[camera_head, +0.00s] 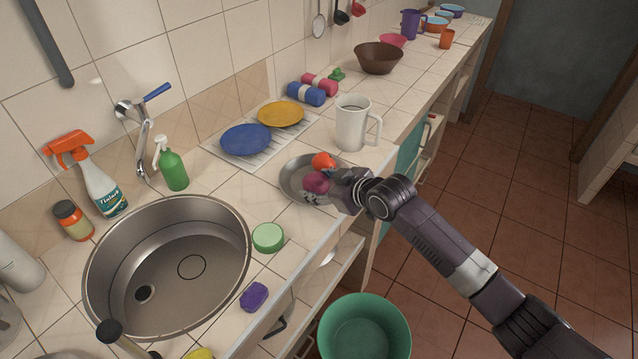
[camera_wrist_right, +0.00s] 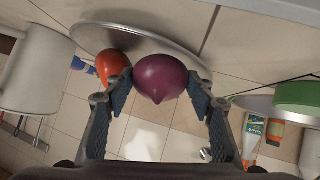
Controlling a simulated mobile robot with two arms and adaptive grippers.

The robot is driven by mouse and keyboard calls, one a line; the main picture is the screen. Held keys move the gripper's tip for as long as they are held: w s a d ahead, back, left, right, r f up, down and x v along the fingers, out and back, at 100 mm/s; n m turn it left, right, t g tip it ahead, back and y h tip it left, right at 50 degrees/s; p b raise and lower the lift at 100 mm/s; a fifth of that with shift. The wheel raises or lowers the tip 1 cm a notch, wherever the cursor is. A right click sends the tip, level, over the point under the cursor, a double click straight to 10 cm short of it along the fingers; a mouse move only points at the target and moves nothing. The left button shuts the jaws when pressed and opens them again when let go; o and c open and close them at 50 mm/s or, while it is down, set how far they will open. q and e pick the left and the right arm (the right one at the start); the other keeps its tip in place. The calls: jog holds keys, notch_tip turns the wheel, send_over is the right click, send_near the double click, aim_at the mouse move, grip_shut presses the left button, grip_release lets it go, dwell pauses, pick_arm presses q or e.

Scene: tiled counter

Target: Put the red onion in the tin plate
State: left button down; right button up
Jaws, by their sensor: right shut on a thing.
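The red onion (camera_head: 315,183) is dark purple and round. My right gripper (camera_head: 331,182) is shut on it, and the right wrist view shows the onion (camera_wrist_right: 160,78) between the two fingers (camera_wrist_right: 161,86). The tin plate (camera_head: 292,178) is a shallow grey round dish on the counter, left of the white mug. In the head view the onion overlaps the plate's right part; I cannot tell if it touches the plate. The plate's rim (camera_wrist_right: 140,38) shows behind the onion in the wrist view. My left gripper is not in view.
An orange-red vegetable (camera_head: 323,160) is at the plate's back edge, close to the onion. A white mug (camera_head: 352,122) stands behind. A rack (camera_head: 222,153) with blue and yellow plates is at left. The sink (camera_head: 185,300) and a green sponge (camera_head: 268,237) lie nearer.

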jog(key=o, duration=1)
jog(key=shift+r, duration=0.2)
jog(key=shift+s+d, duration=0.15)
jog(key=shift+s, duration=0.05)
jog(key=b+v, duration=0.1)
jog(key=v, duration=1)
jog(key=shift+s+r, duration=0.15)
jog(key=shift+s, duration=0.05)
